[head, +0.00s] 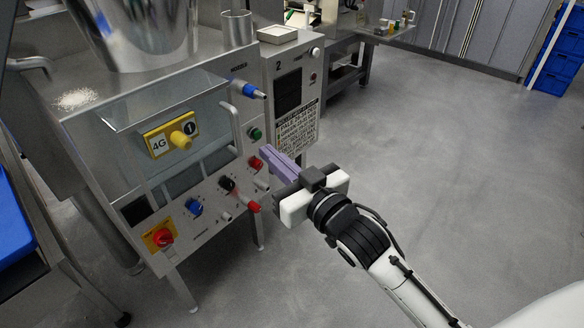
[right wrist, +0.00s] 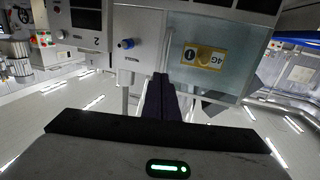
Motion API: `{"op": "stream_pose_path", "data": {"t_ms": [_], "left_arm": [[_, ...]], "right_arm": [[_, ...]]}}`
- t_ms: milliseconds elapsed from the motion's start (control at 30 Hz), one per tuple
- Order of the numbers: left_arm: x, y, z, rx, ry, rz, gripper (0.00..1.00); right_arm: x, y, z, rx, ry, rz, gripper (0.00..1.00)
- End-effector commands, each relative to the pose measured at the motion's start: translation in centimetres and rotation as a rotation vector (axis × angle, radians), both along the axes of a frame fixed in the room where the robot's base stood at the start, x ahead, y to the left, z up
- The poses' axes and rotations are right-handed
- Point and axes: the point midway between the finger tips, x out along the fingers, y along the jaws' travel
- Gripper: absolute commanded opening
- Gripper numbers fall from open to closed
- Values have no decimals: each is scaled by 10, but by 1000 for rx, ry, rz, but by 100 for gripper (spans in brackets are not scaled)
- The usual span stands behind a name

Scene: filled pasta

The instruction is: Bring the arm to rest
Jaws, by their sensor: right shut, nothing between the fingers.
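My right arm reaches in from the lower right of the head view. Its gripper (head: 268,152) has purple fingers, shut together and empty, in front of the right part of the machine's control panel (head: 217,205). The fingertips look close to the red knob and the green button (head: 254,133); I cannot tell whether they touch. In the right wrist view the closed fingers (right wrist: 160,82) point at the machine, between the blue-tipped fitting (right wrist: 126,44) and the yellow plate marked 4G (right wrist: 203,58). My left gripper is not in view.
The steel machine fills the left of the head view, with a large metal vessel (head: 135,35) and white powder (head: 76,99) on top. A blue bin (head: 10,225) stands at the left edge. Blue crates (head: 555,60) are far right. The grey floor (head: 430,130) on the right is clear.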

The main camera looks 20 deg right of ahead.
Motion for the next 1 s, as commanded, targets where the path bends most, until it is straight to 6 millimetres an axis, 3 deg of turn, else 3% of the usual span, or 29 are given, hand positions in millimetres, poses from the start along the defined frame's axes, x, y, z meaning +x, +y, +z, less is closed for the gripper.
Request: {"op": "stream_pose_path", "data": {"t_ms": [200,500,600,667,767,900,1000], "left_arm": [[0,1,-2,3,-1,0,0],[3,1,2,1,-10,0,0],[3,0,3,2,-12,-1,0],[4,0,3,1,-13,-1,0],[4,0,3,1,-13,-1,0],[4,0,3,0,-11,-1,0],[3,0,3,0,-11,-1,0]], "right_arm": [[-39,-9,-2,1,2,1,0],[-54,-13,0,0,1,1,0],[-55,-13,-11,-2,24,0,0],[-58,-12,-30,-6,65,-3,0],[-73,-10,-82,-20,178,-6,0],[-116,-3,-177,-46,391,0,0],[-155,4,-235,-64,529,11,0]]}}
